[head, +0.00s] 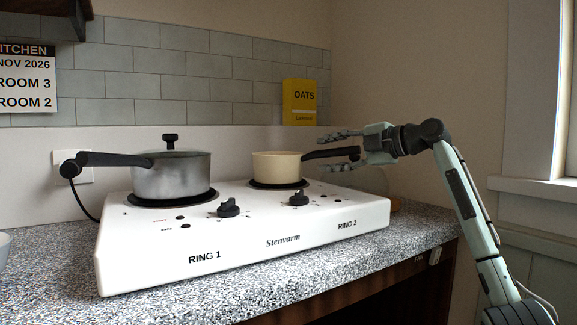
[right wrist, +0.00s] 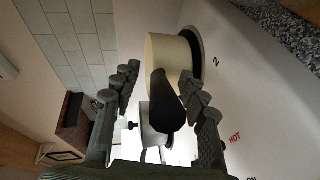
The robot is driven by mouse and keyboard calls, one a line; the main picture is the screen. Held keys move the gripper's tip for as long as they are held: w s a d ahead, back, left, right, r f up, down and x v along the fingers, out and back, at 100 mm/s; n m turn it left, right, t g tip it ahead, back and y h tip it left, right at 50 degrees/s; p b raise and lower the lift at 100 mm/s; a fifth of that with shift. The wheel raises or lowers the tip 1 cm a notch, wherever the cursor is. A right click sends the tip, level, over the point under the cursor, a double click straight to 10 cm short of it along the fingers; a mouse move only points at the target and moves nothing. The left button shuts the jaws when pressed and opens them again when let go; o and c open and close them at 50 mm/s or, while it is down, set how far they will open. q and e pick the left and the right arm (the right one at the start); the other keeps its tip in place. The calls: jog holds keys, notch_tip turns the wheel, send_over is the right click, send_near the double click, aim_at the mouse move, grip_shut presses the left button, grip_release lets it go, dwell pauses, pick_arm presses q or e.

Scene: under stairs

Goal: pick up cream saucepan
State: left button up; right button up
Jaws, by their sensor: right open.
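The cream saucepan (head: 276,167) sits upright on the right ring of a white hob (head: 240,235), with its dark handle (head: 331,153) pointing right. It also shows in the right wrist view (right wrist: 164,60), its handle (right wrist: 168,100) running toward the camera. My right gripper (head: 343,151) comes in from the right and is open, with its fingers on both sides of the handle's end. In the right wrist view (right wrist: 160,90) the handle lies between the two rows of fingers, nearer the right-hand ones. Whether they touch it cannot be told. My left gripper is not in view.
A metal saucepan (head: 172,177) with a dark lid stands on the left ring, its handle pointing left. Two black knobs (head: 229,207) stick up at the hob's front. A yellow oats box (head: 300,102) is behind. The speckled worktop (head: 420,228) is clear at the right.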

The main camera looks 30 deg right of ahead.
jog(key=shift+w, duration=0.15)
grip_shut()
dwell(0.4)
jog(key=shift+r, duration=0.1)
